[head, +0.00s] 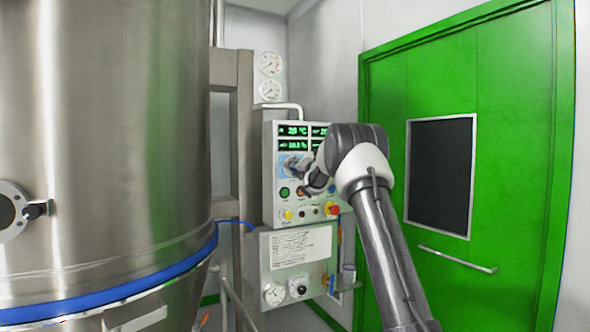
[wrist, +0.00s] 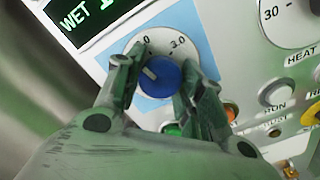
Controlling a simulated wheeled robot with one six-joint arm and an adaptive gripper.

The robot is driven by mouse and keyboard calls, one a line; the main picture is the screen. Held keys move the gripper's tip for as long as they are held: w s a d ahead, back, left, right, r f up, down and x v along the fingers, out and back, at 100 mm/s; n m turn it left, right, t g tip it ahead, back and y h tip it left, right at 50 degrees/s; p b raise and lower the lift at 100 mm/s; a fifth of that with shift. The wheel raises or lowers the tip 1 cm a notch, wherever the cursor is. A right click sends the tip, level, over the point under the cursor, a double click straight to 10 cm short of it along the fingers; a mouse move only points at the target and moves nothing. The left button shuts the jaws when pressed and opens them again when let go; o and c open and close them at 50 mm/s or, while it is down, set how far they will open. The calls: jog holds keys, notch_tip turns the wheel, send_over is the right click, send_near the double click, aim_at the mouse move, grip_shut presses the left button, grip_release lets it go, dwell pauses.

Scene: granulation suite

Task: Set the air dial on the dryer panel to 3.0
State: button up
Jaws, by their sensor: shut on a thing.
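The air dial is a blue knob (wrist: 165,78) on a white scale plate over a light blue square, seen in the wrist view. Its white pointer mark points to the upper left, left of the "3.0" label (wrist: 178,43). Another label partly reads ".0" near the top; the rest of the scale is hidden by the fingers. My gripper (wrist: 162,82) is shut on the knob, one finger on each side. In the head view my gripper (head: 299,168) is at the dryer panel (head: 267,206) and hides most of the dial.
Green displays (head: 292,130) sit above the dial. Below are push buttons, including a green one (head: 284,192), and a red emergency knob (head: 332,209). A second dial (wrist: 290,22) is at the right in the wrist view. A steel vessel (head: 110,110) stands left; a green door (head: 455,90) is right.

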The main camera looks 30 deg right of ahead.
jog(key=shift+m, duration=7.7)
jog(key=o, duration=1)
jog(key=shift+s, duration=0.1)
